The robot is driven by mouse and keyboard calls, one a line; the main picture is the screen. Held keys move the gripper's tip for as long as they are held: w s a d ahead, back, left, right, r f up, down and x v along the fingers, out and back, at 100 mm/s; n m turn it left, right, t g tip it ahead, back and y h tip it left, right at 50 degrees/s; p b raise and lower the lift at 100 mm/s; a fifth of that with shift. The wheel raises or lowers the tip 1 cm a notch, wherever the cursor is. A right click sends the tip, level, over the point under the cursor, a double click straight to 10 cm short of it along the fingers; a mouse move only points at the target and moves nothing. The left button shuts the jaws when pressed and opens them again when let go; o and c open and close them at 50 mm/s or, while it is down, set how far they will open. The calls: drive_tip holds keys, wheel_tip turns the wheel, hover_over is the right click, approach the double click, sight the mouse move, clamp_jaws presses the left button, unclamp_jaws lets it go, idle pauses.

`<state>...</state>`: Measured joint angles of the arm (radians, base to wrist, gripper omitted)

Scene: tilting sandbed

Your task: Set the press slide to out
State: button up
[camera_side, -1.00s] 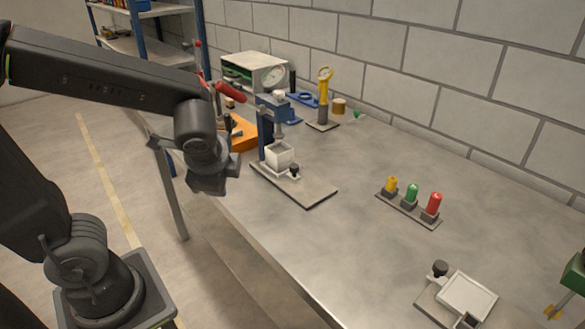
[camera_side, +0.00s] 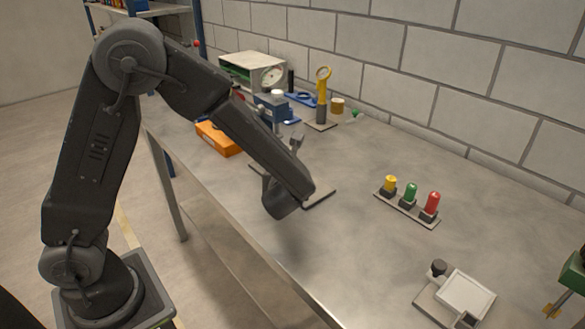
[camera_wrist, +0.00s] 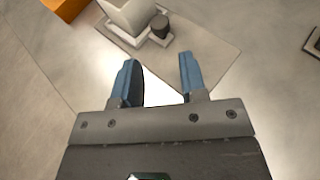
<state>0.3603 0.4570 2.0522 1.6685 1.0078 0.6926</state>
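An orange box (camera_side: 218,139) lies left of the press. A strip with yellow, green and red lamps (camera_side: 408,205) is on the right. A plate with a white tray and black knob (camera_side: 458,295) lies at front right. Bare bench lies between.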

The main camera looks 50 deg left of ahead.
drive_tip(key=x, duration=0.9)
drive_tip(key=shift+a, duration=0.1)
drive_tip(key=shift+c, duration=0.2)
clamp_jaws()
